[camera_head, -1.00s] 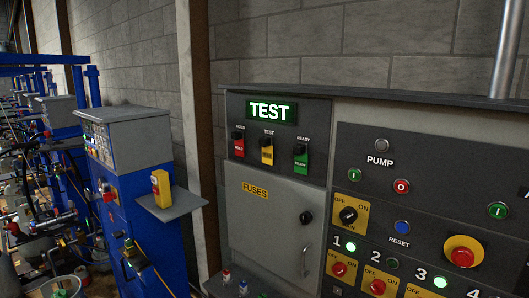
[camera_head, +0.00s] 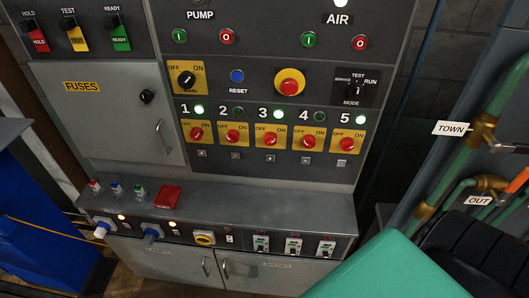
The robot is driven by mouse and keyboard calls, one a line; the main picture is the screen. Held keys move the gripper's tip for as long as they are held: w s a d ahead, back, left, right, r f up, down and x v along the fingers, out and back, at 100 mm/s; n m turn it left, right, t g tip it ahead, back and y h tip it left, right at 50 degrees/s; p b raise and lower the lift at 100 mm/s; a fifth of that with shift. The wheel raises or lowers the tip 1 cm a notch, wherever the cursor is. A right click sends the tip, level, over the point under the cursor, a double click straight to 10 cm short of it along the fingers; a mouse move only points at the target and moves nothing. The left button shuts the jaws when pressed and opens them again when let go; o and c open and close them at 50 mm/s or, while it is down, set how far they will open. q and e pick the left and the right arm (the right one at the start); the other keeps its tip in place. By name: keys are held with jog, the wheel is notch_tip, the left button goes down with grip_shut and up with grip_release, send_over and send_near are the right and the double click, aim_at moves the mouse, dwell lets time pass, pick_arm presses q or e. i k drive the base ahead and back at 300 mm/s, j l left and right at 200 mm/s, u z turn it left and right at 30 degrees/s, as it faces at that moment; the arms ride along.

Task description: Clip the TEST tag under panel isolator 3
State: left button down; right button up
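The yellow TEST tag (camera_head: 78,39) hangs at upper left under the TEST label, between the red HOLD tag (camera_head: 38,40) and the green READY tag (camera_head: 121,37). Panel isolator 3 (camera_head: 270,136) is a red knob on a yellow plate in the middle of the row of isolators. The lamp (camera_head: 278,114) above it is lit green. A small pale square clip (camera_head: 269,158) sits below isolator 3, with no tag on it. Similar clips show below the other isolators. Neither of my grippers is in view.
A grey ledge (camera_head: 250,208) juts out below the panel, with small coloured items and a red piece (camera_head: 167,196) on its left. Pipes with TOWN (camera_head: 450,128) and OUT tags stand at right. A teal surface (camera_head: 385,265) fills the lower right. The panel front is clear.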

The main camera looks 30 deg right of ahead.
aim_at(68, 24)
jog(key=i+l, duration=0.35)
jog(key=l+u, duration=0.1)
jog(key=u, duration=1.8)
